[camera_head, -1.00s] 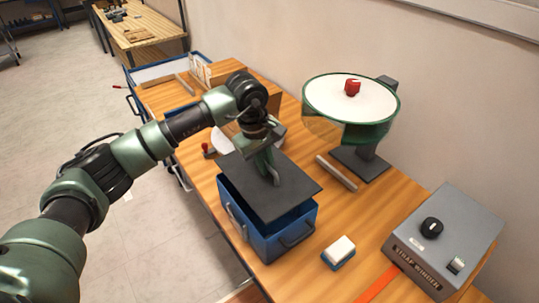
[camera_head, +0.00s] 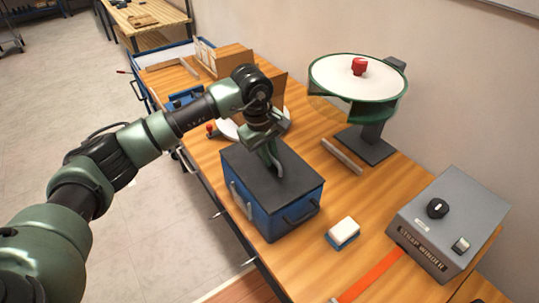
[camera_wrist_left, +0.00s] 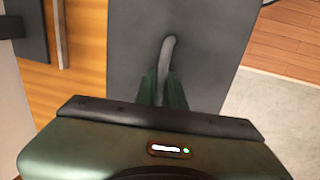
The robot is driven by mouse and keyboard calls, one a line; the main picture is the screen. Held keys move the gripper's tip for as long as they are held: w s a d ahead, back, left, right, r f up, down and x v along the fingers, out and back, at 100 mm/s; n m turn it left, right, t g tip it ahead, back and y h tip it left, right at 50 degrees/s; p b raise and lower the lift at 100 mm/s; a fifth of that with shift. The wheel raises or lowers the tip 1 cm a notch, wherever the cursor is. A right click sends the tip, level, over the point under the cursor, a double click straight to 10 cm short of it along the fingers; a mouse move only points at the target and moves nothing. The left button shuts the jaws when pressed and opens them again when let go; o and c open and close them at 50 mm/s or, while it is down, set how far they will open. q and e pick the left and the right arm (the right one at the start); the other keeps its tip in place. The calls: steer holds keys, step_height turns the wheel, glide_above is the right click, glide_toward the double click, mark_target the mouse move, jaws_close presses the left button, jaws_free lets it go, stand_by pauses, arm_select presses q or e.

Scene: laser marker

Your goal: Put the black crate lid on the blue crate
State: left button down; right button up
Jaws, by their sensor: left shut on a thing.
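The black crate lid (camera_head: 258,185) lies flat over the top of the blue crate (camera_head: 290,217), with its edges close to the crate's rim. I cannot tell whether it is fully seated. My left gripper (camera_head: 276,170) is above the lid, shut on the lid's grey handle. In the left wrist view the lid (camera_wrist_left: 207,65) fills the middle, and the curved handle (camera_wrist_left: 168,60) runs between the fingers of the left gripper (camera_wrist_left: 163,90). The inside of the crate is hidden under the lid. My right gripper is not in view.
A white-and-blue block (camera_head: 343,232) sits right of the crate, near a grey strap winder box (camera_head: 450,220) and an orange strap (camera_head: 372,275). Behind stand a green-rimmed round stand (camera_head: 358,78) and a metal bar (camera_head: 341,156). Cardboard boxes (camera_head: 228,62) are at the back left.

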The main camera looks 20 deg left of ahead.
arm_select(q)
steer(key=shift+r, duration=0.1)
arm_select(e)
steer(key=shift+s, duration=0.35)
arm_select(q)
steer(key=c, duration=1.4)
jaws_free()
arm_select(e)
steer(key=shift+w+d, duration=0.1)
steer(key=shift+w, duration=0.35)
